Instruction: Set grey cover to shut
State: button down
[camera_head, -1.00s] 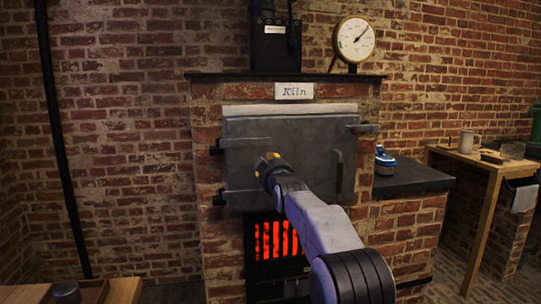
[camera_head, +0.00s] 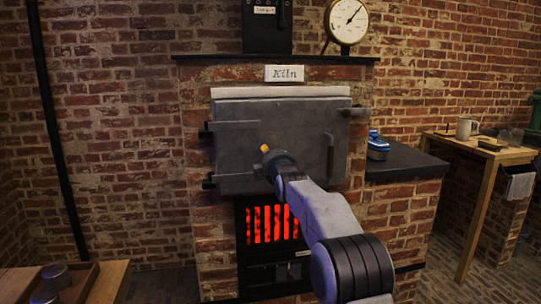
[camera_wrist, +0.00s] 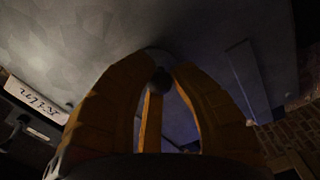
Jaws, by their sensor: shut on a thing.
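The grey metal door (camera_head: 245,120) of the kiln lies flat against the brick front, with a vertical handle (camera_head: 329,155) at its right. No smaller grey cover can be made out apart from this door; the surface behind my gripper is hidden. My gripper (camera_head: 271,157) is at the lower middle of the door, left of the handle. In the wrist view, the yellow fingers of my gripper (camera_wrist: 158,90) close in on a small dark round knob (camera_wrist: 160,80) in front of the grey surface. What the knob joins is too dark to tell.
Glowing red bars (camera_head: 270,224) show below the door. A dark counter (camera_head: 405,164) with a blue object (camera_head: 378,146) adjoins the kiln at right. A wooden table (camera_head: 480,147) with a mug (camera_head: 464,128) stands farther right.

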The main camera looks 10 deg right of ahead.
jog(key=shift+d+n, duration=0.3)
jog(key=shift+n, duration=0.3)
jog(key=c, duration=1.1)
grip_release()
jog(key=shift+s, duration=5.95)
